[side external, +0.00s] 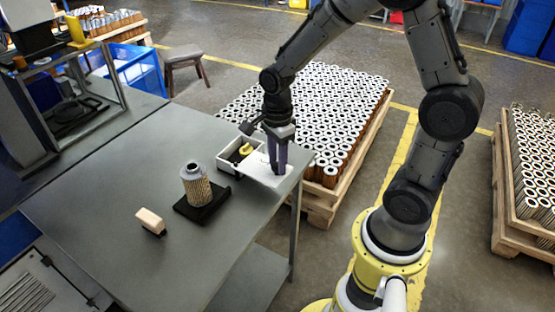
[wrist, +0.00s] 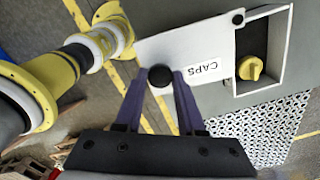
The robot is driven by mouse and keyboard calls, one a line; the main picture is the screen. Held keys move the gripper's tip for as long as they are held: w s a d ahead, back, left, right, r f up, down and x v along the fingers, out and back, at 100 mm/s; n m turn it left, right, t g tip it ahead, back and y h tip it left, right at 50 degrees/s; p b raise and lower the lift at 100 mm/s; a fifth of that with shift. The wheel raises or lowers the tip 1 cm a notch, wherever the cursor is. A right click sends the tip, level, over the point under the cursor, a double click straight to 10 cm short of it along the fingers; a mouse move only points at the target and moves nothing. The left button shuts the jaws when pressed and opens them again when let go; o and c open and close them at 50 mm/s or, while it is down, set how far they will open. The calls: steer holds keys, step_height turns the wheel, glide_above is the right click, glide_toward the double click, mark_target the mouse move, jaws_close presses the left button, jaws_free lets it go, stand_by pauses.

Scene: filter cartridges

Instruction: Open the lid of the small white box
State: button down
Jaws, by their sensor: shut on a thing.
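The small white box (wrist: 288,30) stands near the far right corner of the table, its inside uncovered; it also shows in the side view (side external: 222,168). Its flat white lid (wrist: 185,48), labelled CAPS, is swung out sideways, joined at a dark round pivot (wrist: 238,18) by the box corner. In the side view the lid (side external: 262,179) reaches toward the table's right edge. A yellow cap (wrist: 250,68) lies inside the box on a dark floor. My gripper (wrist: 158,86) is shut on the black round knob (wrist: 160,75) at the lid's outer end. In the side view my gripper (side external: 278,172) points down onto the lid.
A pleated filter cartridge (side external: 195,185) stands on a black base (side external: 212,208) left of the box. A small beige-topped block (side external: 150,220) lies farther left. A pallet of cartridges (side external: 330,110) stands behind the table. The table's front area (side external: 150,270) is clear.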

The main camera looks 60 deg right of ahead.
steer(key=c, duration=0.5)
jaws_free()
steer(key=shift+r, duration=0.1)
step_height(320, 180, up, 14)
steer(key=shift+f, duration=0.2)
